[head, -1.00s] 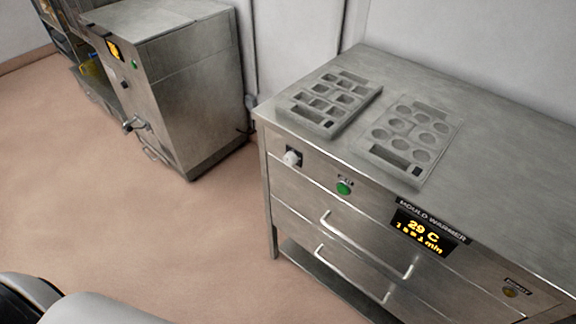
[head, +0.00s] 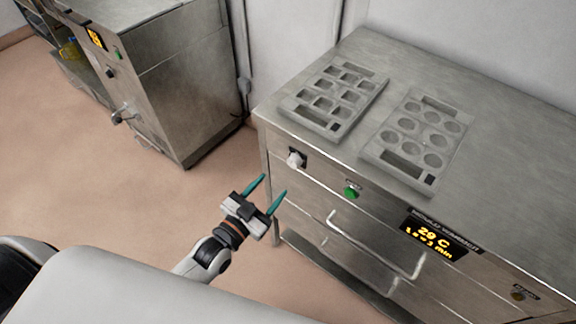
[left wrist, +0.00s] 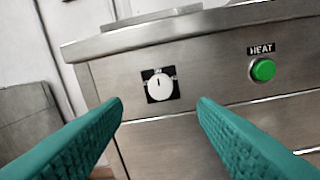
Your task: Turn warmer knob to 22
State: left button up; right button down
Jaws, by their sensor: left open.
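The warmer knob (head: 295,159) is a white dial on a black plate at the left end of the mould warmer's front. In the left wrist view the knob (left wrist: 159,88) shows its dark pointer line about upright, between and beyond my fingers. The mould warmer's display (head: 433,236) reads 29 C, with a smaller minute line below. My left gripper (head: 266,194) has teal fingers, spread and empty, in front of the warmer, lower left of the knob and apart from it. In the left wrist view the gripper (left wrist: 160,105) frames the knob. My right gripper is out of view.
A green HEAT button (head: 352,192) sits right of the knob. Drawer handles (head: 375,245) stick out below. Two grey moulds (head: 334,100) (head: 416,143) lie on top. Another steel machine (head: 185,90) stands at the back left. The floor between is clear.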

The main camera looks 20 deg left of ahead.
aim_at(292, 164)
pick_arm(q)
jog(key=x, duration=0.7)
jog(key=shift+w+d+p, duration=0.15)
jog(key=shift+w+p, duration=0.1)
jog(key=shift+p, duration=0.05)
jog(key=shift+w+d, duration=0.1)
jog(key=shift+w, duration=0.3)
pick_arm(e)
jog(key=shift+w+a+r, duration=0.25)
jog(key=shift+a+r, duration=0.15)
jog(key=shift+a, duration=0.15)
pick_arm(q)
jog(key=c, duration=1)
jog(key=shift+o, duration=0.2)
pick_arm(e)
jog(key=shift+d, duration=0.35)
